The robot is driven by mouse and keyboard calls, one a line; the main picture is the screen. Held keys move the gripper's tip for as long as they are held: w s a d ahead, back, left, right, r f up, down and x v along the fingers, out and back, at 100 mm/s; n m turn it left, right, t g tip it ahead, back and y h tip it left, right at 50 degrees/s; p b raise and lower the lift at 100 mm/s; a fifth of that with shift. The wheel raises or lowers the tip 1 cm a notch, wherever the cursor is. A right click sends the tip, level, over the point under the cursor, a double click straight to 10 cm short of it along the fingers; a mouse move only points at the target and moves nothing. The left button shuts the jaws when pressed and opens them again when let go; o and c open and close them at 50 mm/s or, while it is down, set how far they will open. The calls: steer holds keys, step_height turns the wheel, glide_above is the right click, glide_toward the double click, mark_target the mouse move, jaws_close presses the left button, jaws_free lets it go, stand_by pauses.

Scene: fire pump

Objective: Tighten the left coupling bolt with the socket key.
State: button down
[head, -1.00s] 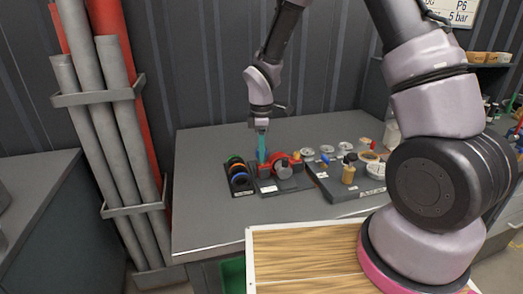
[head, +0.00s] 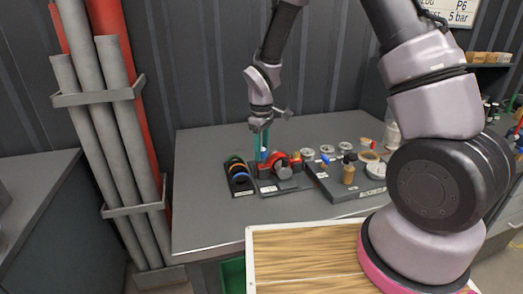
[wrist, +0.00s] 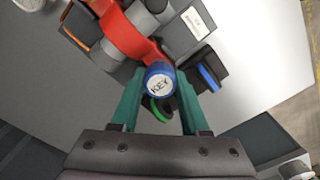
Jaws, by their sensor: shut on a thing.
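The socket key, with a round blue cap marked KEY (wrist: 160,82), stands between my gripper's (wrist: 161,92) two teal fingers in the wrist view. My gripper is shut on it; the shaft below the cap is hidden. In the head view my gripper (head: 262,143) points down at the pump unit, and the key's blue cap (head: 263,154) shows between the fingers. The red coupling part (wrist: 122,30) lies right by the key in the wrist view, joined to grey cylinders. It also shows in the head view (head: 295,161). I cannot make out the left coupling bolt.
A black rack of coloured rings (head: 239,178) stands left of the pump. A grey tray (head: 340,188) with several fittings and a brass-coloured part (head: 348,171) stands to the right. The grey bench (head: 205,225) is clear at its front left.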

steer(key=m, duration=0.4)
steer(key=shift+m, duration=0.3)
steer(key=m, duration=0.4)
steer(key=shift+m, duration=0.3)
steer(key=shift+n, duration=0.7)
steer(key=shift+r, duration=2.25)
